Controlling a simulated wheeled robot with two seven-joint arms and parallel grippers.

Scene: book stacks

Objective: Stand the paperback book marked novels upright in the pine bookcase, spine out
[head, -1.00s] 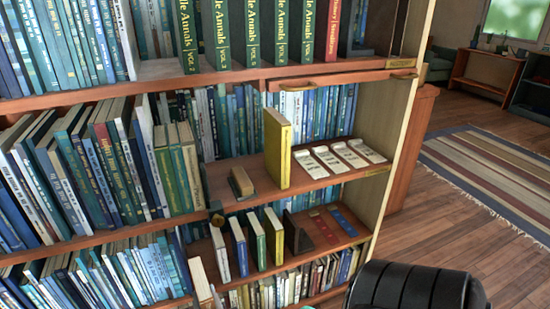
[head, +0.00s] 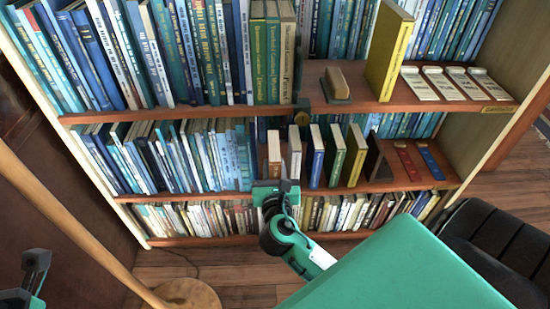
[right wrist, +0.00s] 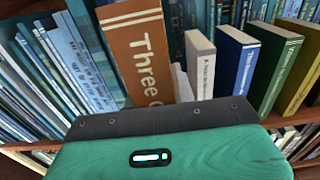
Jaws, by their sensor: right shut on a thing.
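A paperback with a brown-orange spine (head: 274,153) stands upright on the middle shelf of the bookcase (head: 85,117), spine outward, at the left of a short row. In the right wrist view its spine (right wrist: 140,50) reads "Three" and part of another letter; the rest is hidden, so "novels" cannot be read. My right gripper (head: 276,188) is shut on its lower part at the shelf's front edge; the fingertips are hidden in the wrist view. A white-spined book (head: 294,155) stands just to its right. My left gripper (head: 32,278) is at the lower left, away from the shelves; its opening is unclear.
Blue (head: 315,157), green (head: 334,157) and yellow (head: 355,157) books continue the row, with a dark bookend (head: 376,160) after them. Packed blue books (head: 190,155) stand to the left. A lamp pole (head: 70,220) rises at the left. A black chair (head: 500,245) is at the right.

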